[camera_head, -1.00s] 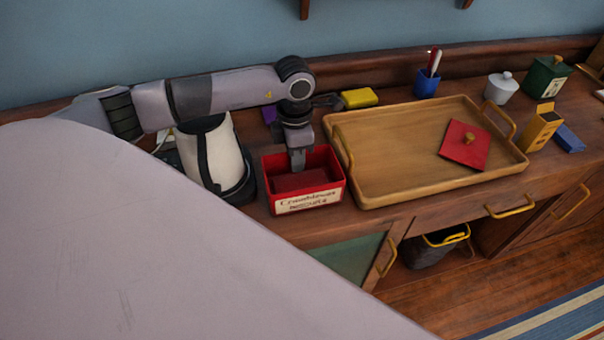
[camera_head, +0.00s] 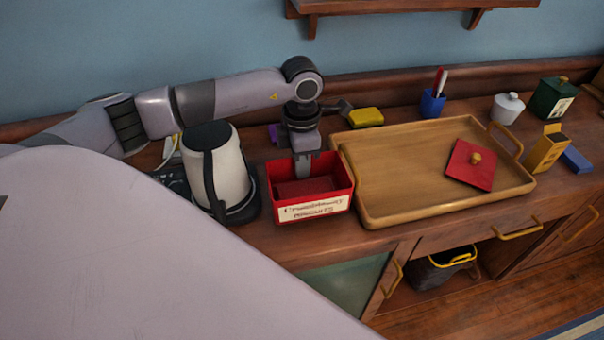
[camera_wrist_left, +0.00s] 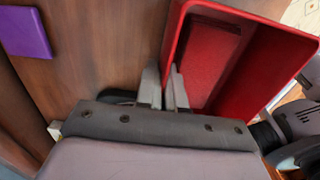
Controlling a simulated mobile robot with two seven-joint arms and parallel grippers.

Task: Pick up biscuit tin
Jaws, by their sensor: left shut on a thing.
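The biscuit tin (camera_head: 314,208) is a red open-topped box with a cream label on its front, upright between the kettle and the tray. In the left wrist view its red inside (camera_wrist_left: 225,60) fills the upper right. My left gripper (camera_head: 302,168) points down at the tin's back wall. In the left wrist view its fingers (camera_wrist_left: 165,88) sit either side of the tin's wall, shut on it. I cannot tell whether the tin's base is clear of the counter. A red lid with a gold knob (camera_head: 470,166) lies on the tray. My right gripper is not in view.
A white and black kettle (camera_head: 232,172) stands close left of the tin. A wooden tray (camera_head: 400,170) is close on its right. A yellow block (camera_head: 366,117) and a blue pen cup (camera_head: 432,103) are behind. A wall shelf (camera_head: 410,8) hangs above.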

